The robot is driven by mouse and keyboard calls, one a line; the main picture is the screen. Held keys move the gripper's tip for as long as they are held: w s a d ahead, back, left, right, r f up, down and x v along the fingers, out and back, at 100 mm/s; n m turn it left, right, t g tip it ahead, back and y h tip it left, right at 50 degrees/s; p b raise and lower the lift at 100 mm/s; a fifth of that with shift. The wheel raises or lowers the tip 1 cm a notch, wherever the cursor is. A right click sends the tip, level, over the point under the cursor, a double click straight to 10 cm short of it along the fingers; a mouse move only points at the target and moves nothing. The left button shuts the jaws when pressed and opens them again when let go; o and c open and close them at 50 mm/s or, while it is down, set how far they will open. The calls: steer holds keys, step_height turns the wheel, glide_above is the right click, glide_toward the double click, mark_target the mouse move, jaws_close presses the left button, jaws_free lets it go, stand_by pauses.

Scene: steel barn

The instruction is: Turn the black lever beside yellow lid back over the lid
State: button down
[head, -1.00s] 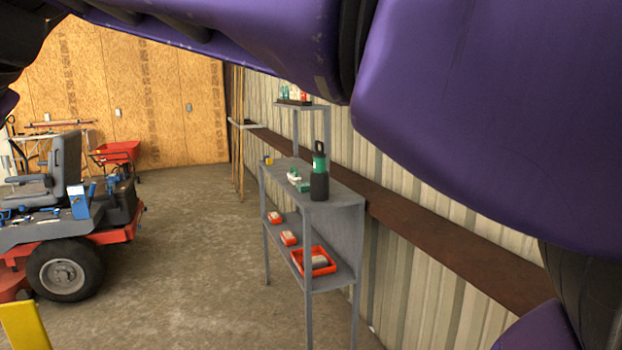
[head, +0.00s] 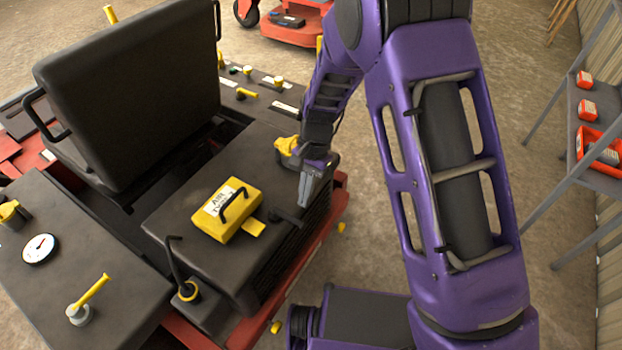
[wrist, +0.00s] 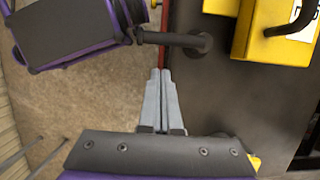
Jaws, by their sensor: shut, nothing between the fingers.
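The yellow lid (head: 228,222) has a black handle and a white label and sits on top of a dark grey housing. It also shows at the top right of the wrist view (wrist: 246,30). The black lever (head: 287,219) lies just right of the lid, near the housing edge. In the wrist view the lever (wrist: 172,39) points left, away from the lid, its round base near the lid's yellow tab. My gripper (head: 303,204) is shut and empty beside the lever. In the wrist view its fingertips (wrist: 161,72) are apart from the lever.
A raised black seat (head: 130,95) stands behind the lid. Another black lever (head: 176,262) with a yellow ring stands at the front. A yellow knob (head: 288,146) is close to my wrist. A grey shelf (head: 590,130) with red boxes stands right; open floor lies between.

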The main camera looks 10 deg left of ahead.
mark_target(290, 219)
steer(key=shift+s+a+f, duration=0.1)
steer(key=shift+s+a, duration=0.15)
steer(key=shift+s, duration=0.35)
steer(key=shift+s+a+f, duration=0.1)
steer(key=shift+s+a, duration=0.1)
steer(key=shift+s, duration=0.35)
steer(key=shift+s+m, duration=0.35)
steer(key=shift+m, duration=0.45)
steer(key=s+m, duration=0.1)
steer(key=m+y+p, duration=0.1)
steer(key=m, duration=0.1)
steer(key=shift+s+a+r+t, duration=0.1)
steer(key=shift+s+r+t, duration=0.05)
steer(key=shift+s+t, duration=0.25)
steer(key=s+m, duration=0.1)
steer(key=m, duration=0.1)
steer(key=s+a+m+t+y+p, duration=0.1)
steer(key=m, duration=0.1)
steer(key=shift+m, duration=0.3)
steer(key=shift+s+a+m+t+p, duration=0.25)
steer(key=shift+s+a+m+p, duration=0.1)
steer(key=shift+a+m, duration=0.4)
steer(key=shift+s+a+m+t+p, duration=0.35)
steer(key=shift+a+m, duration=0.25)
steer(key=shift+m, duration=0.25)
steer(key=shift+s+a+m+t+p, duration=0.2)
steer(key=shift+s+a+m+p, duration=0.15)
steer(key=shift+a+m, duration=0.4)
steer(key=shift+a, duration=0.1)
